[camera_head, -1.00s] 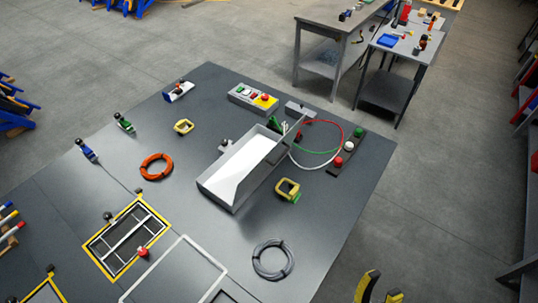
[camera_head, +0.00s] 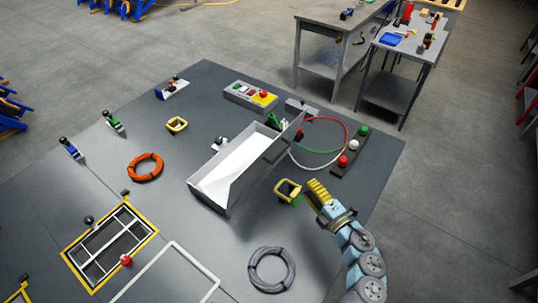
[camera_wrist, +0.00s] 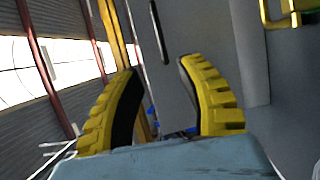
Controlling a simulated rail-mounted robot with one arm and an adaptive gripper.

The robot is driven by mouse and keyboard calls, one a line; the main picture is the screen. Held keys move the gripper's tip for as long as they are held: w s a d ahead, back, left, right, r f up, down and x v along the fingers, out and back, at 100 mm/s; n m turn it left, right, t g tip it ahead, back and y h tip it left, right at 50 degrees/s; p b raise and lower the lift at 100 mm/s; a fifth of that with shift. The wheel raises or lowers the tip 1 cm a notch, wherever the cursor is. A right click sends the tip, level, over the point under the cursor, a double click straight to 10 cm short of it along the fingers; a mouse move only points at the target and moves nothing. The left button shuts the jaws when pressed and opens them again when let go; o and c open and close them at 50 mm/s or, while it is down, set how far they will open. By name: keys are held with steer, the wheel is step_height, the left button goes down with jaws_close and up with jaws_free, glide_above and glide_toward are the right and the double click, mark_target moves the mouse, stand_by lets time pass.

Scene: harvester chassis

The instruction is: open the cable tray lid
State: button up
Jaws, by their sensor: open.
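The cable tray (camera_head: 209,195) is a grey open-topped box with a white inside, in the middle of the chassis top in the head view.
The yellow-and-green frame (camera_head: 288,192) stands just left of my gripper. Red, green and white cables (camera_head: 318,150) loop behind the tray to a strip with coloured knobs (camera_head: 350,152). A grey cable coil (camera_head: 271,270) lies in front, an orange coil (camera_head: 145,167) at left.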

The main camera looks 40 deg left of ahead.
mark_target(281, 152)
steer(key=shift+r+p+x, duration=0.2)
steer(key=shift+p+x, duration=0.1)
steer(key=shift+x, duration=8.15)
jaws_close()
